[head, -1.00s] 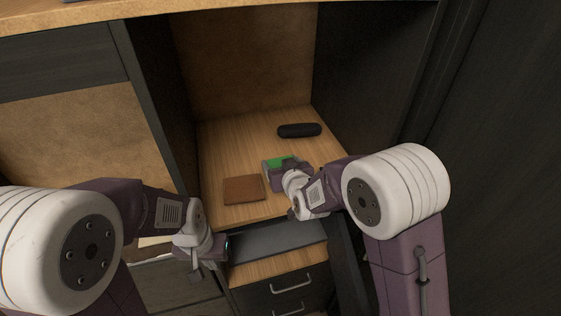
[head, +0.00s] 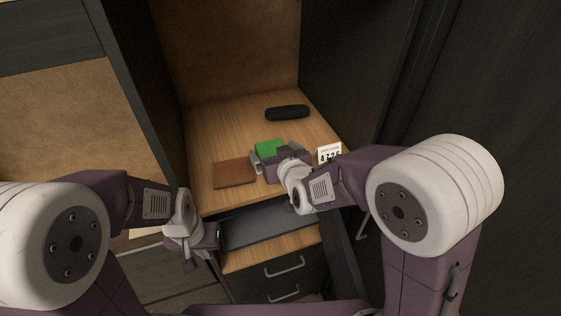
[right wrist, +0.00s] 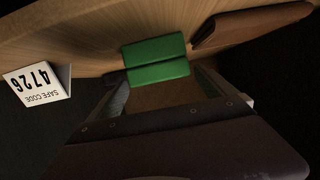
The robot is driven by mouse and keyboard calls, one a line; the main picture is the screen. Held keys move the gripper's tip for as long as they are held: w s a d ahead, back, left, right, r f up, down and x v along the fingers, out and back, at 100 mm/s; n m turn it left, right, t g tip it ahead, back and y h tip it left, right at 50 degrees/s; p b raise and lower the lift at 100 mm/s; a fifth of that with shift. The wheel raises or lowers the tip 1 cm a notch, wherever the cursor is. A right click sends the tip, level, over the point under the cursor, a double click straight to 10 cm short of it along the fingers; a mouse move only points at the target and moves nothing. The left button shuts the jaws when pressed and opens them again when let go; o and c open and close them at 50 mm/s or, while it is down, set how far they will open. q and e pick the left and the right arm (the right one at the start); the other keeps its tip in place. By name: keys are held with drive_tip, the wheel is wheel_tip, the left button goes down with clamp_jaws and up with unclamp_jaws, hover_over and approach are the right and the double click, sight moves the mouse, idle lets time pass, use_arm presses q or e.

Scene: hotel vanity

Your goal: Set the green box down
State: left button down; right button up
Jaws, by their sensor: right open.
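The green box (head: 269,148) rests on the wooden shelf (head: 215,125), between the brown wallet-like item and the white card. My right gripper (head: 273,158) is open at the box's near side, partly hiding it in the head view. In the right wrist view the green box (right wrist: 156,59) lies just ahead of and partly between the spread fingers (right wrist: 165,84); contact with them is unclear. My left gripper (head: 217,237) is low at the left, by the cabinet front, away from the box. Its jaws are not clear.
A brown flat item (head: 234,173) lies left of the box. A black cylinder (head: 287,112) lies behind it. A white "SAFE CODE 4726" card (head: 329,153) stands at the right. A dark grey panel (head: 268,226) lies below the shelf. Cabinet walls close both sides.

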drive_tip(key=v, duration=0.7)
drive_tip(key=shift+b, duration=0.35)
drive_tip(key=shift+w, duration=0.1)
